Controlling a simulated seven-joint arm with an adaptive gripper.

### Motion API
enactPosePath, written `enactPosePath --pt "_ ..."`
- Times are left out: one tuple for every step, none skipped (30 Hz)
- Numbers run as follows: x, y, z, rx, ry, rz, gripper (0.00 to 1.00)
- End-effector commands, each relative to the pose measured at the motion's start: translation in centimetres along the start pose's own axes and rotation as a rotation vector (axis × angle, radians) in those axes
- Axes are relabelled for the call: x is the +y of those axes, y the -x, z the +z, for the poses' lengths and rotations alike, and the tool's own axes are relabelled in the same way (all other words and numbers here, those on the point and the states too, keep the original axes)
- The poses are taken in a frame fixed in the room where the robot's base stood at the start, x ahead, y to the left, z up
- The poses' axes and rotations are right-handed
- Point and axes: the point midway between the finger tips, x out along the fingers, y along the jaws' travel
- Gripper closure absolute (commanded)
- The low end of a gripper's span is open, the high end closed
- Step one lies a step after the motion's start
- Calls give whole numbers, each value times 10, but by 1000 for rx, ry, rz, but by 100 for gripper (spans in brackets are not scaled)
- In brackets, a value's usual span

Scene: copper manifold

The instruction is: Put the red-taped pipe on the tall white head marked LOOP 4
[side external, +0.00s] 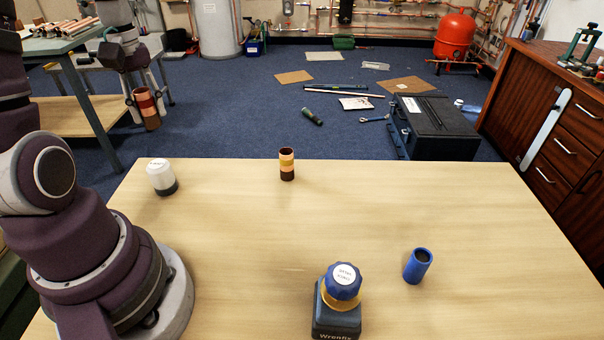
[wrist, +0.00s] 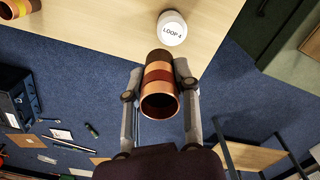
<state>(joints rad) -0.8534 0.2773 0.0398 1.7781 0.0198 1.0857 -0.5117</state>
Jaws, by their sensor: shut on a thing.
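The red-taped pipe (wrist: 158,74) is a short copper tube with a dark red band, a paler band and a dark brown far end. My gripper (wrist: 160,82) is shut on it, one finger on each side. In the side view my gripper (side external: 140,88) and the pipe (side external: 149,112) show at upper left, past the table's far edge in the picture. The white head marked LOOP 4 (wrist: 172,30) stands on the table just beyond the pipe, apart from it. In the side view this head (side external: 161,174) is upright with a dark base.
Another banded pipe (side external: 287,164) stands upright on the wooden table (side external: 220,240). A blue cylinder (side external: 418,266) and a blue-capped Wrenfix block (side external: 338,300) stand nearer the front. The table between them is clear. A workbench (side external: 80,45) is behind my arm at upper left.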

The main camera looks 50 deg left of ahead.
Motion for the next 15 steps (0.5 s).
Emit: enactPosePath --pt "-10 3 -1 2 2 2 100" --pt "-15 2 -1 -1 -2 1 100" --pt "-18 -4 0 -4 -6 1 100" --pt "-20 -11 0 -7 -9 -1 100" --pt "-20 -17 0 -8 -10 -1 100" --pt "-20 -25 1 -8 -12 -1 100" --pt "-20 -30 0 -7 -12 0 100" --pt "-20 -35 0 -7 -12 -1 100" --pt "-20 -43 0 -7 -12 -1 100" --pt "-20 -50 1 -9 -11 -2 100" --pt "-20 -56 1 -8 -11 -1 100" --pt "-20 -63 0 -7 -11 -1 100" --pt "-20 -68 1 -8 -11 -1 100" --pt "-20 -71 0 -5 -11 0 100" --pt "-19 -74 0 -4 -11 1 100"
